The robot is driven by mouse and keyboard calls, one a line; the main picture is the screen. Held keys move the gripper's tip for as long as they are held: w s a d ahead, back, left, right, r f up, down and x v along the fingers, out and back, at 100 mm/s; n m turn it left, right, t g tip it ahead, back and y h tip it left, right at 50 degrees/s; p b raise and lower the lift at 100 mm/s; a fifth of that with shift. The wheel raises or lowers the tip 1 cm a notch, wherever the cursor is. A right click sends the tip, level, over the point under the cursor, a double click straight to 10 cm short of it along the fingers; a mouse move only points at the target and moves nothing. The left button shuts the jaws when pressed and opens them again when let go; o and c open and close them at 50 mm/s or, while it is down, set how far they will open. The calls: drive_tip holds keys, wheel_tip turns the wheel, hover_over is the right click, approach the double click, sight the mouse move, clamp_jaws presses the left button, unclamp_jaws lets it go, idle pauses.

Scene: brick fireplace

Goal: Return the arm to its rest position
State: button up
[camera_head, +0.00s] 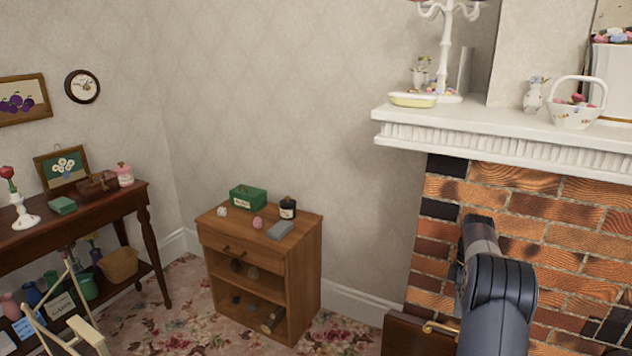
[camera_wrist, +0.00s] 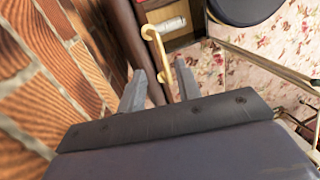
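My arm (camera_head: 497,290) reaches up from the lower right in the head view, in front of the brick fireplace. My gripper (camera_wrist: 161,78) shows in the wrist view, with its two grey fingers apart and nothing clamped between them. A curved gold handle (camera_wrist: 154,38) on a dark brown wooden panel (camera_wrist: 127,35) lies just beyond the fingertips. Its near end shows between them in the picture; I cannot tell whether it touches. In the head view the gold handle (camera_head: 440,328) and brown panel (camera_head: 405,335) are partly hidden by my arm.
The brick fireplace (camera_head: 575,215) with its white mantel (camera_head: 500,120) stands close on the right. A small wooden cabinet (camera_head: 262,262) bears a green box and small items. A dark side table (camera_head: 135,190) stands at left. Floral carpet (camera_head: 180,325) shows between them.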

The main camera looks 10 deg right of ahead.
sight(452, 328)
drive_tip(key=x, duration=0.7)
drive_tip(key=shift+a, duration=0.1)
drive_tip(key=shift+s+a+b, duration=0.1)
drive_tip(key=shift+a+b, duration=0.05)
drive_tip(key=shift+b, duration=0.3)
drive_tip(key=shift+s+a, duration=0.1)
drive_tip(key=shift+s, duration=0.25)
